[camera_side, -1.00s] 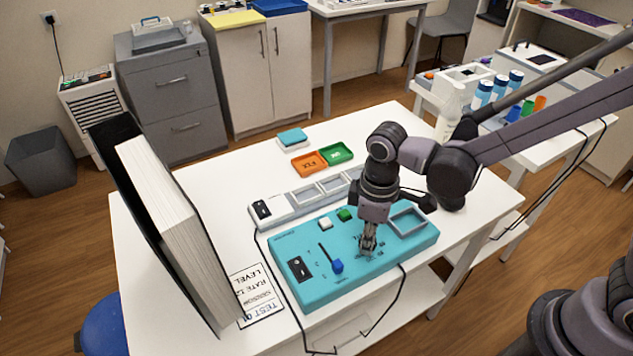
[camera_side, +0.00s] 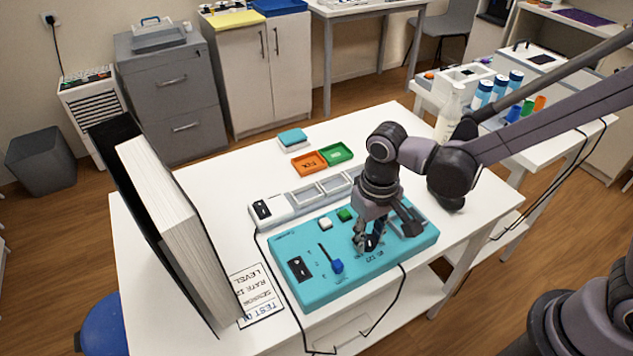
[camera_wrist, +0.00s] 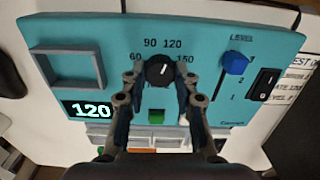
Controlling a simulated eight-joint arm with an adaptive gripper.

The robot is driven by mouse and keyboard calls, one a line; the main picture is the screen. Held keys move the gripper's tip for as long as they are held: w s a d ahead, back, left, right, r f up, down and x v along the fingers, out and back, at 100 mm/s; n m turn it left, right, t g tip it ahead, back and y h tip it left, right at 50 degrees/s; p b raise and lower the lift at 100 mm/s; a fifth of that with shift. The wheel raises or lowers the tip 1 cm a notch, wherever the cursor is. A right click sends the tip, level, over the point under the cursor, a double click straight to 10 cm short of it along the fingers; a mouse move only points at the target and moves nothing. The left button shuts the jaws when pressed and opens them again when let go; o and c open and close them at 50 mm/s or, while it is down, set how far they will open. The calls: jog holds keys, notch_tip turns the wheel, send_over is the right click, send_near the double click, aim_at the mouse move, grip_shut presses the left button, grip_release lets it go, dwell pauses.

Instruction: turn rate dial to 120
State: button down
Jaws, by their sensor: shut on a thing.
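The teal control box (camera_side: 310,290) lies on the white table, and it also fills much of the wrist view (camera_wrist: 205,50). Its black rate dial (camera_wrist: 159,71) has a white mark pointing up and right, towards the printed 120. The box's display (camera_wrist: 91,110) reads 120. My gripper (camera_side: 368,244) is down over the box with its two fingers on either side of the dial, shut on it; the fingers also show in the wrist view (camera_wrist: 158,82). The exact finger contact is hard to see. The side view shows the dial only partly, between the fingers.
The box also has a blue level slider (camera_wrist: 235,63), a black rocker switch (camera_wrist: 264,84), a green button (camera_wrist: 157,116) and a grey-framed recess (camera_wrist: 70,68). A card (camera_side: 257,295) lies left of the box, beside a tall binder (camera_side: 170,215). Orange (camera_side: 309,162) and green trays sit behind.

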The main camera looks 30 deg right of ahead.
aim_at(369, 239)
dwell(0.3)
jog(key=c, duration=1)
grip_release()
notch_tip(369, 239, up, 12)
jog(key=s+d+t, duration=0.2)
jog(key=d+t, duration=0.1)
jog(key=d, duration=0.5)
jog(key=s+d+r+t, duration=0.1)
jog(key=d+t, duration=0.3)
jog(key=d, duration=0.5)
jog(key=shift+s, duration=0.75)
